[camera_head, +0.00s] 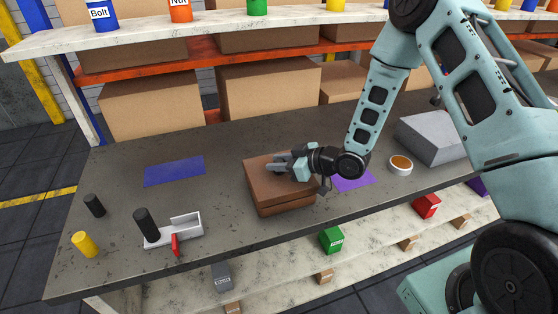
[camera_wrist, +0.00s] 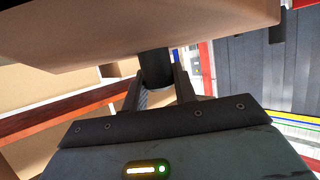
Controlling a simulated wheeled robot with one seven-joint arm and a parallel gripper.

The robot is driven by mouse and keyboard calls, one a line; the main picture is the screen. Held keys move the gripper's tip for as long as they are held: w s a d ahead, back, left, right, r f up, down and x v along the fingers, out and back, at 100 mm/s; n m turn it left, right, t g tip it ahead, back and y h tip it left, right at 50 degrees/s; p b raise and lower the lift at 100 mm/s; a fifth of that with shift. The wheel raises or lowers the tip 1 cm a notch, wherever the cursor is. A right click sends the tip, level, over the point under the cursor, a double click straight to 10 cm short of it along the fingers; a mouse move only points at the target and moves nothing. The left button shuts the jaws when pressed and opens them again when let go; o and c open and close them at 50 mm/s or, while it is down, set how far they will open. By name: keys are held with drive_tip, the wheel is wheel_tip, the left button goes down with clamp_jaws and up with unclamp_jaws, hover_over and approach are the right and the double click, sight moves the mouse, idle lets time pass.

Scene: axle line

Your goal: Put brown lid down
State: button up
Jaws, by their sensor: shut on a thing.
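The brown lid (camera_head: 262,180) is at the middle of the table, over a brown box (camera_head: 284,208). It looks level and lined up with the box, with a thin seam between them; I cannot tell whether they touch. My gripper (camera_head: 286,166) lies sideways just above the lid. In the wrist view my gripper (camera_wrist: 160,88) is shut on the lid's dark round knob (camera_wrist: 156,66), and the lid (camera_wrist: 140,30) fills the top of that view. In the head view the knob is hidden by the fingers.
A blue mat (camera_head: 174,171) lies left of the box, and a purple mat (camera_head: 353,180) lies partly behind my arm. A white fixture (camera_head: 180,230) with a black peg, a black cylinder (camera_head: 95,205) and a yellow cylinder (camera_head: 85,243) stand left. A round container (camera_head: 400,165) and grey box (camera_head: 432,138) are right.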

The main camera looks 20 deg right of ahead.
drive_tip(key=shift+f+b, duration=0.45)
drive_tip(key=shift+b, duration=0.05)
drive_tip(key=o, duration=1)
drive_tip(key=shift+r, duration=0.1)
drive_tip(key=shift+o, duration=0.2)
